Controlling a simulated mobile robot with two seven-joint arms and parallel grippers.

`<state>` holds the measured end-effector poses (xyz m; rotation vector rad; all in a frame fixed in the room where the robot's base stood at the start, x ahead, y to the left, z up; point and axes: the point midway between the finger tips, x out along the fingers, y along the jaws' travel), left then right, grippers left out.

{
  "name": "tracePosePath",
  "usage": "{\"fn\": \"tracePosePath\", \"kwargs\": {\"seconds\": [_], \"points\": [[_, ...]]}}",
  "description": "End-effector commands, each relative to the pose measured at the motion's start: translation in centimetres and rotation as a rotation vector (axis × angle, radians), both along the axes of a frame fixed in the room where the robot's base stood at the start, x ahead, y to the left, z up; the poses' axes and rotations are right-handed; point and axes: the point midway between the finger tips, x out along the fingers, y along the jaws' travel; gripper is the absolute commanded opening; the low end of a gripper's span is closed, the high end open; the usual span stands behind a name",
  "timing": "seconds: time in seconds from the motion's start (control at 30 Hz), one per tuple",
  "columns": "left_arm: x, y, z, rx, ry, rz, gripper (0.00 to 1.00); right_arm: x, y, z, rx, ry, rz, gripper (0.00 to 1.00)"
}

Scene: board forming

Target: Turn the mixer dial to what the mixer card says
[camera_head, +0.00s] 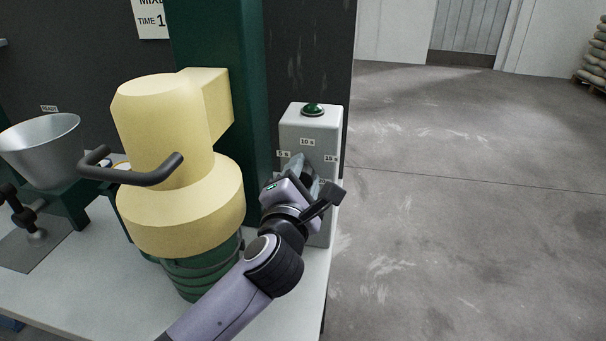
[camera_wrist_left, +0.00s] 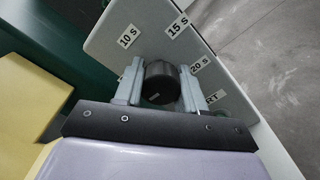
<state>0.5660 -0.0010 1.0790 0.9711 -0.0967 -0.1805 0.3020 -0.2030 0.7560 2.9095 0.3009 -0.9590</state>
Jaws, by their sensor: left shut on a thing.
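The mixer card (camera_head: 152,20) hangs on the dark wall at the top of the head view. The grey control box (camera_head: 311,128) carries labels around the dial, such as 10 s and 15 s; 20 s shows in the wrist view. The dial (camera_wrist_left: 160,82) is a black round knob on the box face. My left gripper (camera_head: 308,172) is shut on the dial, with a finger on either side of it in the wrist view (camera_wrist_left: 160,88). My right gripper is not in view.
A cream mixer (camera_head: 165,130) with a black handle (camera_head: 130,176) stands left of my left arm. A green button (camera_head: 312,109) tops the control box. A metal bowl (camera_head: 40,150) is at the far left. Open concrete floor (camera_head: 450,200) lies to the right.

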Motion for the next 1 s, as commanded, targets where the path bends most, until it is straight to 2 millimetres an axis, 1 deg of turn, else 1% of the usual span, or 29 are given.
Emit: {"fn": "tracePosePath", "kwargs": {"seconds": [0.1,1.0], "points": [[0.02,0.09,-0.17,0.113,-0.019,0.001,0.09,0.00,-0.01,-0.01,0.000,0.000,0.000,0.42],[0.02,0.11,-0.01,0.952,-0.185,0.001,0.09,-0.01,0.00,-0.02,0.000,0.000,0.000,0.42]]}}
